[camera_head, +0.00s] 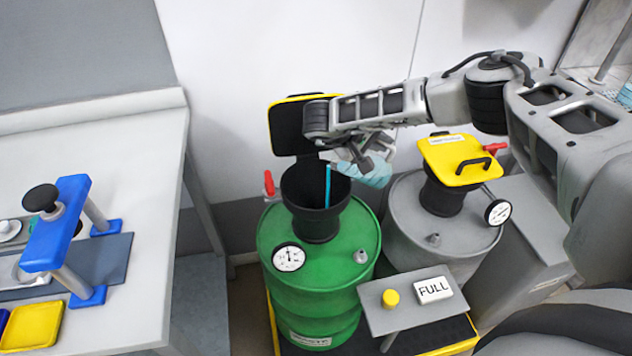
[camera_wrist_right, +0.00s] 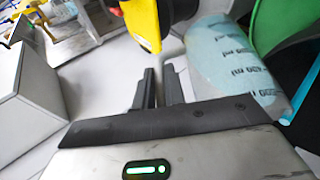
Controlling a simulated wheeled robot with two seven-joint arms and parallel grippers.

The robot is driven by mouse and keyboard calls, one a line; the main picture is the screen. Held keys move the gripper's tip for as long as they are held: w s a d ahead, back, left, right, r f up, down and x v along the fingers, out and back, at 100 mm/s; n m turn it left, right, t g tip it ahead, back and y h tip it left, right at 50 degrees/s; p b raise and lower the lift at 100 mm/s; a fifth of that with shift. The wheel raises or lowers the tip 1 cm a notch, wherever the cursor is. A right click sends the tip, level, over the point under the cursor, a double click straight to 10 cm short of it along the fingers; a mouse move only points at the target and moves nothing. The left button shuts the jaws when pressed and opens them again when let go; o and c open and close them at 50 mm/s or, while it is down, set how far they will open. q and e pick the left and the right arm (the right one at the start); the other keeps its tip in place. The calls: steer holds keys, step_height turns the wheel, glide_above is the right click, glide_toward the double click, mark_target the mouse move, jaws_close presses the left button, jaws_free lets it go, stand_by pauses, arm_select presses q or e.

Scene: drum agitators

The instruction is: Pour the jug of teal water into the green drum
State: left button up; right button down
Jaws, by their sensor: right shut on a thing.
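The green drum (camera_head: 320,275) stands in the middle of the head view, with its yellow-edged lid (camera_head: 288,128) raised and its black funnel mouth (camera_head: 316,232) open. My right gripper (camera_head: 372,162) is shut on the jug (camera_head: 378,176), which is tilted beside the funnel's upper right rim. A teal stream (camera_head: 327,186) runs from the jug's lip straight down into the funnel. In the right wrist view the pale teal jug (camera_wrist_right: 225,62) with ml marks lies right of the gripper fingers (camera_wrist_right: 160,88). The grip point on the jug is mostly hidden. My left gripper is not in view.
A grey drum (camera_head: 425,235) with a closed yellow lid (camera_head: 460,158) stands just right of the green one. A white table (camera_head: 150,190) with a blue press (camera_head: 58,225) is left.

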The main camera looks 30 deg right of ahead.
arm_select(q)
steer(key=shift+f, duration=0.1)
arm_select(e)
steer(key=shift+w+a+r+h, duration=0.1)
steer(key=shift+w+a+h, duration=0.15)
steer(key=shift+a+h, duration=0.3)
stand_by(1.3)
arm_select(q)
steer(key=shift+b, duration=0.4)
arm_select(e)
steer(key=shift+w+a+r+n+g+h, duration=0.15)
steer(key=shift+a+r+n+h, duration=0.05)
steer(key=shift+a+r+h, duration=0.2)
steer(key=shift+w+a+r+n+g+h, duration=0.1)
steer(key=shift+a+r+n+g+h, duration=0.15)
steer(key=shift+h, duration=0.2)
stand_by(0.7)
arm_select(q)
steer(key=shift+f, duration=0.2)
arm_select(e)
steer(key=shift+w, duration=0.1)
arm_select(q)
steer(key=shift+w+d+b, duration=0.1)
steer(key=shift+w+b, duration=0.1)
steer(key=shift+b, duration=0.3)
arm_select(e)
steer(key=shift+w+a, duration=0.1)
steer(key=shift+a, duration=0.2)
